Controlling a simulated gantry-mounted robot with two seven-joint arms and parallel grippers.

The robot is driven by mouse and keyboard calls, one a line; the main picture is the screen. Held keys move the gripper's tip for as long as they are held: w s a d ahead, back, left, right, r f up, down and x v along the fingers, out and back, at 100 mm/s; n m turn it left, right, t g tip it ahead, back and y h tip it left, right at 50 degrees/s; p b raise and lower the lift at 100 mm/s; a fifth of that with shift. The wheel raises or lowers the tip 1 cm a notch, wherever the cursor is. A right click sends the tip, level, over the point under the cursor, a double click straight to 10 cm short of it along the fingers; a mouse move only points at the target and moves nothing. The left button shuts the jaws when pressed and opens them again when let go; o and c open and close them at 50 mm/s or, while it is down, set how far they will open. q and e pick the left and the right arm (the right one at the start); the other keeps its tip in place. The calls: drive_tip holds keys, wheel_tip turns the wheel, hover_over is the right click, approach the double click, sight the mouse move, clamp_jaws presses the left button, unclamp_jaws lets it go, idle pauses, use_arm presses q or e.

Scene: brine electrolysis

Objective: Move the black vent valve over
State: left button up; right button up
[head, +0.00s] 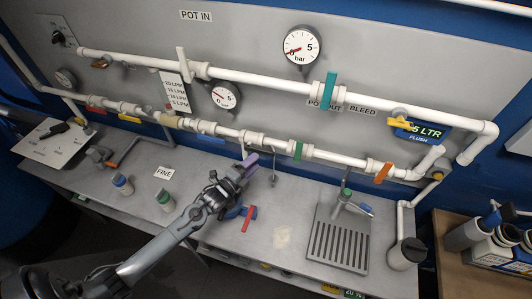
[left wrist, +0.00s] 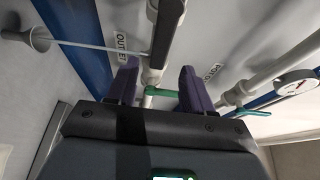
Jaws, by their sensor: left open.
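A small black handle (head: 55,130) lies over the white plate at the far left of the bench; it may be the black vent valve, but I cannot tell for sure. My left gripper (head: 246,172) is in front of the lower white pipe, far to the right of that handle. Its purple fingers (left wrist: 160,82) are apart in the left wrist view. A green handle (left wrist: 160,93) on a pipe shows between the fingers there, and I see nothing gripped. My right gripper is out of view.
The lower pipe carries several coloured handles, including a green one (head: 298,150) and an orange one (head: 383,172). A red handle (head: 249,218) stands just below my left gripper. A drain grate (head: 338,243) is at the right. Small bottles (head: 122,184) stand on the bench.

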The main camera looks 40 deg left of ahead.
sight(264, 153)
use_arm(q)
drive_tip(key=w, duration=0.7)
drive_tip(key=shift+w+d, duration=0.15)
clamp_jaws()
